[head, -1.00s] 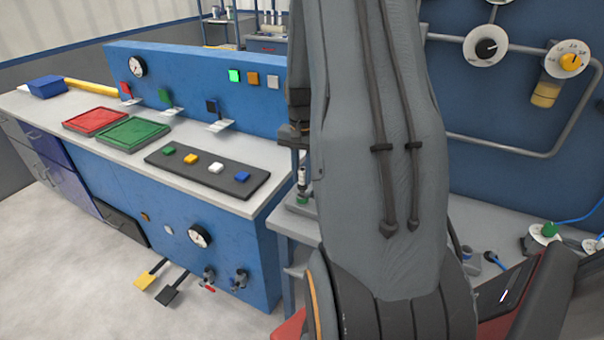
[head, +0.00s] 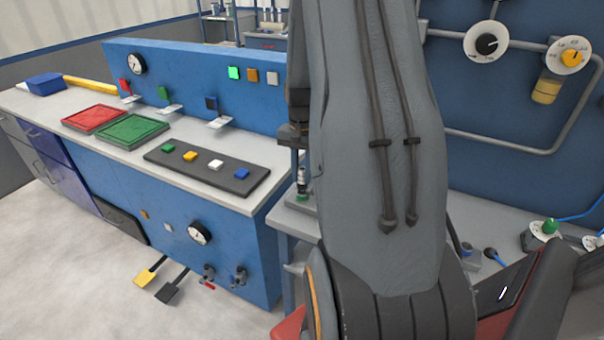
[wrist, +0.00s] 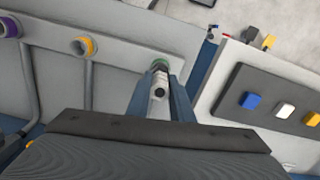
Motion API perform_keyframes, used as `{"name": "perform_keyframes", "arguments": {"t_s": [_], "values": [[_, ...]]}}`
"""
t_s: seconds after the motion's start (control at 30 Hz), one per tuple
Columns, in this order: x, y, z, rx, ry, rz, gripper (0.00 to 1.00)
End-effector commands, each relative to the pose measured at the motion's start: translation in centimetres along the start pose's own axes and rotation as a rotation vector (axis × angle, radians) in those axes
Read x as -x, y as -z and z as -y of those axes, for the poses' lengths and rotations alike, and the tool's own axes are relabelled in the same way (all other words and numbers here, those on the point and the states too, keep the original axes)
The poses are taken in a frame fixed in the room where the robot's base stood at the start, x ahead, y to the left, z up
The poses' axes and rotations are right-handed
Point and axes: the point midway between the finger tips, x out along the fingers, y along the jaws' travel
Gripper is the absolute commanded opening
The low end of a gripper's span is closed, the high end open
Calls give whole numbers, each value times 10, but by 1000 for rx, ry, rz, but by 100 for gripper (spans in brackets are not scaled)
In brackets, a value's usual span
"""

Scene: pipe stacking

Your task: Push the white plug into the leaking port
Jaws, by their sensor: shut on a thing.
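My gripper (wrist: 159,92) shows in the wrist view, its two blue-grey fingers shut on a narrow pale and black fitting (wrist: 158,84). I cannot tell for sure that this is the white plug. A green-ringed port (wrist: 160,65) lies directly beyond the fitting. They overlap in the picture, and whether they touch is unclear. A yellow-ringed port (wrist: 82,46) and a purple-ringed port (wrist: 10,28) lie to the left. No leak is visible at any port.
A blue bench (head: 235,245) stands left, with a black button board (head: 207,168) and red and green trays (head: 132,130) on top. The board also shows right of my gripper in the wrist view (wrist: 270,98). A dial panel (head: 500,110) stands at right.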

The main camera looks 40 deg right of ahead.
Motion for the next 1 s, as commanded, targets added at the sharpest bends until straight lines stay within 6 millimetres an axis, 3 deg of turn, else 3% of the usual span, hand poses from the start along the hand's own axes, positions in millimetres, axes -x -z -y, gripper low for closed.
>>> {"name": "perform_keyframes", "arguments": {"t_s": [1.0], "values": [[-19, 0, 0, 0, 0, 0, 0]]}}
